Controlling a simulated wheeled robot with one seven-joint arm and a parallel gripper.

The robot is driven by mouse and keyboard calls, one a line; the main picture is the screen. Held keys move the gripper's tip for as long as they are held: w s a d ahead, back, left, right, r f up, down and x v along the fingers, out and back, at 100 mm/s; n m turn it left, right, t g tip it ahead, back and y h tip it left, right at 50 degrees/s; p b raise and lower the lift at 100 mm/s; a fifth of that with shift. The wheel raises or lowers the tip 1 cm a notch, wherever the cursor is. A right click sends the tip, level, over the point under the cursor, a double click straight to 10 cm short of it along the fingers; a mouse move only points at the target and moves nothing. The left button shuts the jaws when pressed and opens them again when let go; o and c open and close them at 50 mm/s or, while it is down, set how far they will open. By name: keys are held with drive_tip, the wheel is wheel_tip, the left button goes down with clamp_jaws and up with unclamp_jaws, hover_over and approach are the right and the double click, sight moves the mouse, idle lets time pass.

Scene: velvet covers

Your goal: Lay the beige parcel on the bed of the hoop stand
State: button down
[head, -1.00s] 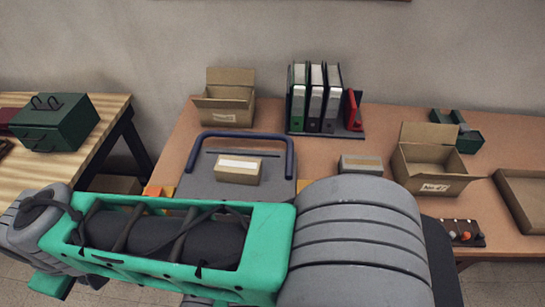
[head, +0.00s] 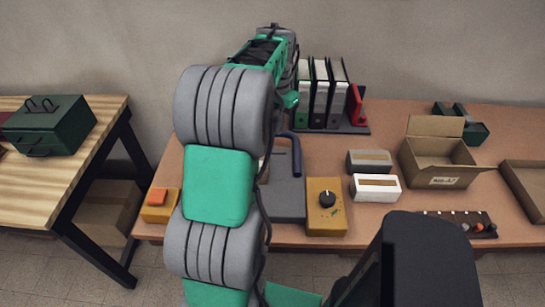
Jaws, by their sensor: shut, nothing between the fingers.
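The hoop stand is a grey bed (head: 285,188) with a dark blue hoop (head: 297,155), and my arm covers its left part. Only a thin pale sliver of what looks like the beige parcel (head: 262,168) shows beside my arm, over the bed. Whether it lies flat there is hidden now. My arm rises across the stand and bends away towards the wall. My gripper's fingers are hidden behind the arm links.
Right of the stand are a yellow box with a black knob (head: 326,207), a white parcel (head: 375,187) and a grey parcel (head: 369,162). An open carton (head: 438,165) stands further right. Binders (head: 325,95) stand at the back. An orange-topped yellow box (head: 160,204) is at left.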

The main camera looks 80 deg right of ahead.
drive_tip(key=f, duration=0.3)
drive_tip(key=f+p, duration=0.1)
drive_tip(key=f, duration=0.2)
drive_tip(key=s+f, duration=0.1)
drive_tip(key=f, duration=0.3)
drive_tip(key=shift+d, duration=0.1)
drive_tip(key=a, duration=0.1)
drive_tip(key=w+a+p, duration=0.1)
drive_tip(key=a, duration=0.1)
drive_tip(key=shift+w+a, duration=0.15)
drive_tip(key=shift+w, duration=0.15)
drive_tip(key=shift+a+f, duration=0.1)
drive_tip(key=shift+a, duration=0.15)
